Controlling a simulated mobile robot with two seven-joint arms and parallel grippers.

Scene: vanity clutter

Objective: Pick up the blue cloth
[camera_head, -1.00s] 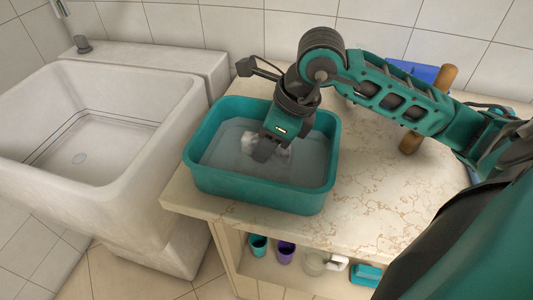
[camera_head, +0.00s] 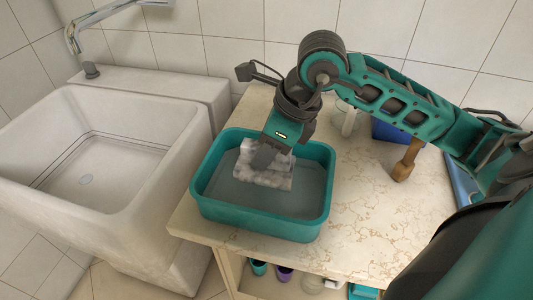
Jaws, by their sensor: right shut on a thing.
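My right gripper (camera_head: 264,157) reaches down over the teal basin (camera_head: 262,226) and is shut on a crumpled grey-white cloth (camera_head: 270,178). The cloth hangs from the fingertips at the basin, over the greyish water. I cannot tell whether its lower edge touches the water. It looks grey-white, not blue. A dark blue thing (camera_head: 386,131) stands behind my right arm, partly hidden, and I cannot tell what it is. My left gripper is not in view.
A white sink (camera_head: 150,185) with a metal faucet (camera_head: 75,38) is at the left. A wooden-handled thing (camera_head: 405,162) and a clear glass (camera_head: 346,112) are behind and beside my arm. The marble counter (camera_head: 365,220) is clear right of the basin. Cups sit on the shelf below.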

